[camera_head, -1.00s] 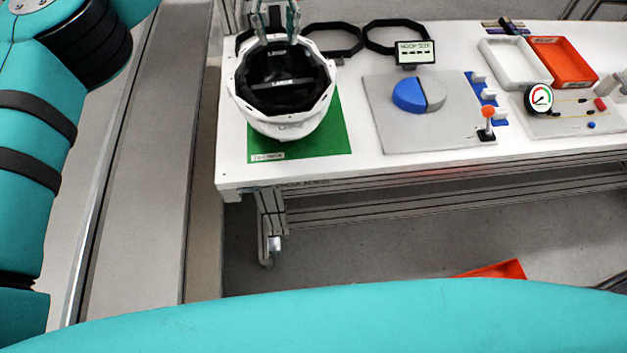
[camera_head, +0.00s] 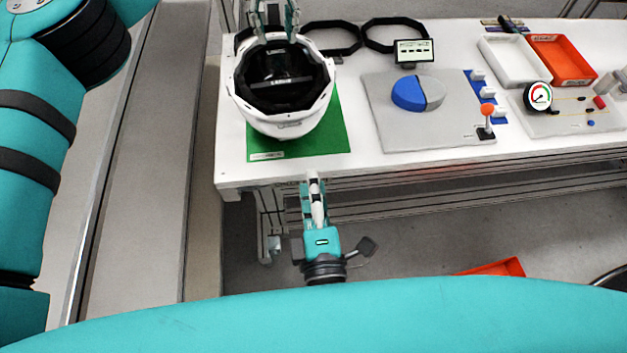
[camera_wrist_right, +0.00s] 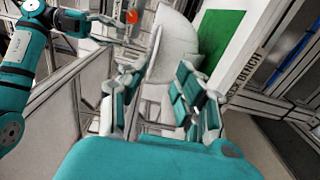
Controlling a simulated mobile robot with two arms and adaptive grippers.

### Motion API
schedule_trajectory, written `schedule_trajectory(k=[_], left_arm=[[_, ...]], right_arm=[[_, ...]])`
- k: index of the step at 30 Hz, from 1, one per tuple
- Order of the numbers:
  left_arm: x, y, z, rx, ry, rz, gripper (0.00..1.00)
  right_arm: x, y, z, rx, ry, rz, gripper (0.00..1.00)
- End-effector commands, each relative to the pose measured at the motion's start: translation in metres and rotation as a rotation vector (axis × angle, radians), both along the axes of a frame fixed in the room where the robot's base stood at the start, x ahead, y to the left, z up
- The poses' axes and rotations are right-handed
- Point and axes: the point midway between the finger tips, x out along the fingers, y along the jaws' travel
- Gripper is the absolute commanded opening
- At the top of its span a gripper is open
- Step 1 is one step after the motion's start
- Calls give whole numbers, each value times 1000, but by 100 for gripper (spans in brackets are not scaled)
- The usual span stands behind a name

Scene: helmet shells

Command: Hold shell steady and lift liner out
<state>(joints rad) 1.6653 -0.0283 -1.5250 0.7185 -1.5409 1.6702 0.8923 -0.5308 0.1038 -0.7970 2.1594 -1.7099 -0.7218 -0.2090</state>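The white helmet shell (camera_head: 279,125) sits open side up on a green mat (camera_head: 325,135). The black liner (camera_head: 285,92) lies inside it, within the shell's rim. My left gripper (camera_head: 276,34) is at the far rim of the shell, its fingers spread apart; whether they touch the rim or liner is unclear. My right gripper (camera_head: 314,182) is in front of the table's near edge, apart from the shell. In the right wrist view its fingers (camera_wrist_right: 160,95) are wide apart and empty, pointing toward the white shell (camera_wrist_right: 174,47).
The white table (camera_head: 352,158) holds two black rings behind the shell, a grey board (camera_head: 395,125) with a blue-and-grey disc, and an orange-knobbed lever (camera_head: 487,115). A small display (camera_head: 414,50), a white tray (camera_head: 492,62) and an orange tray (camera_head: 565,45) stand farther back.

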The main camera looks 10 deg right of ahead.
Motion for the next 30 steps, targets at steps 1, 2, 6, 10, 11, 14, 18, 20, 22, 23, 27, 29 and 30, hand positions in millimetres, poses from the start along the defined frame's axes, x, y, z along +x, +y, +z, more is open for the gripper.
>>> schedule_trajectory(k=[1, 2, 6, 10, 11, 14, 18, 20, 22, 23, 27, 29, 30], left_arm=[[0, 0, 0, 0, 0, 0, 38], [0, 0, 0, 0, 0, 0, 38], [0, 0, 0, 0, 0, 0, 38], [0, 0, 0, 0, 0, 0, 38], [0, 0, 0, 0, 0, 0, 38], [0, 0, 0, 0, 0, 0, 38], [0, 0, 0, 0, 0, 0, 38], [0, 0, 0, 0, 0, 0, 38], [0, 0, 0, 0, 0, 0, 38], [0, 0, 0, 0, 0, 0, 38], [0, 0, 0, 0, 0, 0, 38], [0, 0, 0, 0, 0, 0, 38], [0, 0, 0, 0, 0, 0, 38]], right_arm=[[0, -1, 4, 0, -9, -4, 33], [2, -1, 6, -1, -12, -5, 33], [15, -1, 8, -2, -17, -7, 33], [38, -1, 8, -1, -18, -6, 33], [44, -1, 8, -2, -18, -8, 33], [64, -1, 8, 0, -18, -6, 33], [89, -1, 7, -2, -16, -6, 33], [98, -1, 7, -2, -15, -5, 33], [106, -1, 7, -3, -16, -4, 33], [109, -1, 7, -2, -15, -4, 33], [117, -1, 7, -1, -14, -4, 33], [119, -1, 6, -1, -13, -4, 33], [119, -1, 6, -1, -13, -4, 33]])
